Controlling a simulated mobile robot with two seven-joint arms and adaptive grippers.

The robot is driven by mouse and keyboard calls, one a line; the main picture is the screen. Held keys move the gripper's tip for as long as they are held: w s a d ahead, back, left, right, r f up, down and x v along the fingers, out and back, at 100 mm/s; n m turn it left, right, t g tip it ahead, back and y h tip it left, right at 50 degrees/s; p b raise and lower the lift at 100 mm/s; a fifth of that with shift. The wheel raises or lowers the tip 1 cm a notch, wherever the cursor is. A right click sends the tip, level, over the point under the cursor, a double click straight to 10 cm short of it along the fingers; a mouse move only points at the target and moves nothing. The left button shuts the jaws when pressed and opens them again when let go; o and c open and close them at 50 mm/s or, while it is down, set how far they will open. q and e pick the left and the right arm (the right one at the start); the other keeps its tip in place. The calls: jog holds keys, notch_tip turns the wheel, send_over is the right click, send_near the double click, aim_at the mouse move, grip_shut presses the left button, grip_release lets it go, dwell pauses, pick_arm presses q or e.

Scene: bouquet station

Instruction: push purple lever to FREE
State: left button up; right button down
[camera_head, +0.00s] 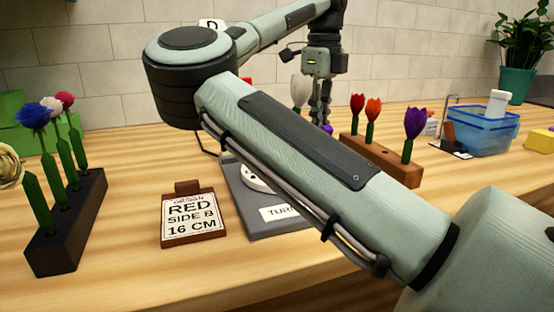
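My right arm comes in from the lower right and crosses the middle of the view. Its gripper (321,112) points down behind the forearm. The dark fingers look close together, but the angle does not show whether they are open or shut. A small purple piece (327,129), likely the lever's tip, shows right at the fingertips; contact cannot be told. The grey station plate (262,228) carries a partly covered label starting "TUR" (279,213) and a white round part (254,177). My forearm hides most of the station, and no FREE mark shows. My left gripper is out of view.
A card reading "RED SIDE B 16 CM" (194,217) stands left of the plate. A dark flower block (70,245) is at left. A brown block (400,171) with red, orange and purple tulips is at right. A blue bin (485,135) stands farther right. The front table strip is clear.

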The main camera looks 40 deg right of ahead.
jog(key=shift+s+d+r, duration=0.3)
jog(key=shift+s+r, duration=0.05)
jog(key=shift+s, duration=0.05)
jog(key=shift+a+r+p, duration=0.1)
jog(key=shift+r+p, duration=0.95)
jog(key=shift+r, duration=0.35)
notch_tip(320, 180, up, 3)
jog(key=shift+w+r+p, duration=0.15)
jog(key=shift+r+p, duration=0.05)
jog(key=shift+p, duration=0.85)
jog(key=shift+f, duration=0.1)
